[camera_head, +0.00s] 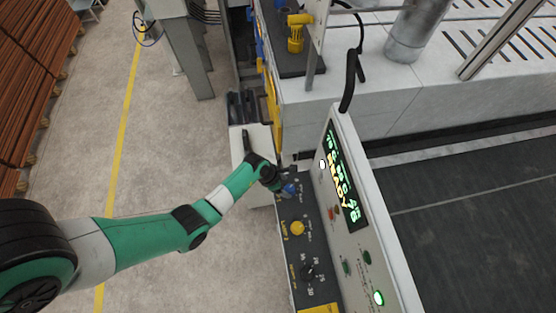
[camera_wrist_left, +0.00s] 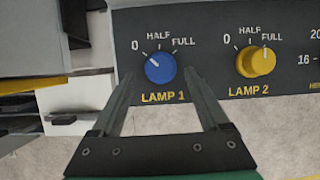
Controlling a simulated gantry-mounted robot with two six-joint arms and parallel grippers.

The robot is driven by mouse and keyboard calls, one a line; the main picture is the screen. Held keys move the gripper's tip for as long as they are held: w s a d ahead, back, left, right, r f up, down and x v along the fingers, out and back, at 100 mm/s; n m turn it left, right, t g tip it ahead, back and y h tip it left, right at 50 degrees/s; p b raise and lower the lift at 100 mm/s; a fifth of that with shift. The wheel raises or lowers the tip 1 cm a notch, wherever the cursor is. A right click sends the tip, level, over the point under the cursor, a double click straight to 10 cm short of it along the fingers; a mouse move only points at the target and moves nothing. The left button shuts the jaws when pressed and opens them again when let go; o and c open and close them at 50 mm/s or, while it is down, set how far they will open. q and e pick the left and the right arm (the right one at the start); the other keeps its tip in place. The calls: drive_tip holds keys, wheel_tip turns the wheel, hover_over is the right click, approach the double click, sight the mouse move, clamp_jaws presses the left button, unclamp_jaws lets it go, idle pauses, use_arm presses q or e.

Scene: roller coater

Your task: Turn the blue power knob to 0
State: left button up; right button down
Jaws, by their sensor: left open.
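The blue knob (camera_wrist_left: 160,68) sits on a dark panel (camera_wrist_left: 210,75) above the label LAMP 1, under the marks 0, HALF and FULL. Its white pointer line is tilted up and left, towards the 0. In the head view the blue knob (camera_head: 290,189) is partly hidden by my left gripper (camera_head: 283,180). In the left wrist view my left gripper (camera_wrist_left: 159,76) is open and empty, its fingers on either side of the knob. I cannot tell whether they touch it. My right gripper is not in view.
A yellow knob (camera_wrist_left: 257,61) labelled LAMP 2 is to the right, its pointer towards FULL. In the head view a black knob (camera_head: 308,271), a lit green button (camera_head: 379,298) and a display (camera_head: 341,179) share the console. A white cabinet (camera_head: 256,150) stands beside it.

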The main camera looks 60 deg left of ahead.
use_arm(q)
drive_tip(key=v, duration=0.9)
drive_tip(key=shift+s+r, duration=0.1)
